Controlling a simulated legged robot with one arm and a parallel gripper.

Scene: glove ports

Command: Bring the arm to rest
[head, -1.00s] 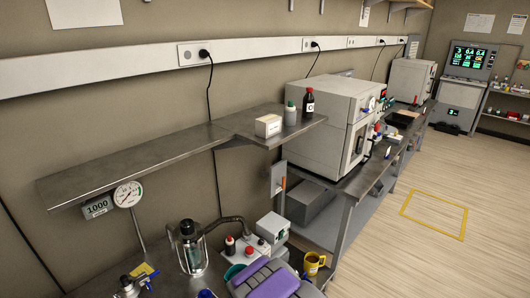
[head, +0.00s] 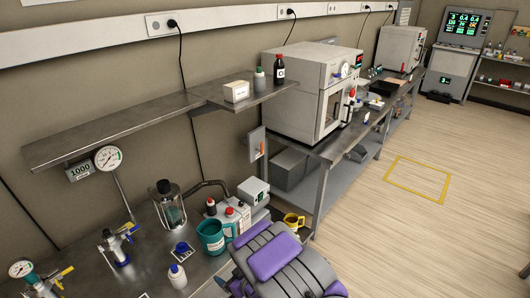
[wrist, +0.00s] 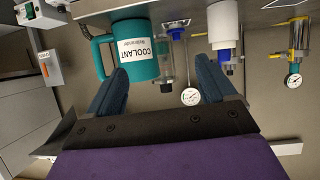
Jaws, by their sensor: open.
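My arm, purple and grey, is folded low at the bottom centre of the head view, beside the bench's front edge. My gripper (wrist: 160,66) shows in the wrist view with its two blue-grey fingers spread apart and nothing between them. The wrist picture is upside down. In the head view the same mug (head: 212,238) and bottle (head: 177,277) stand on the bench left of the arm. The fingertips are not clear there.
A white oven (head: 308,85) stands behind. Floor with a yellow outline (head: 418,178) is clear at right.

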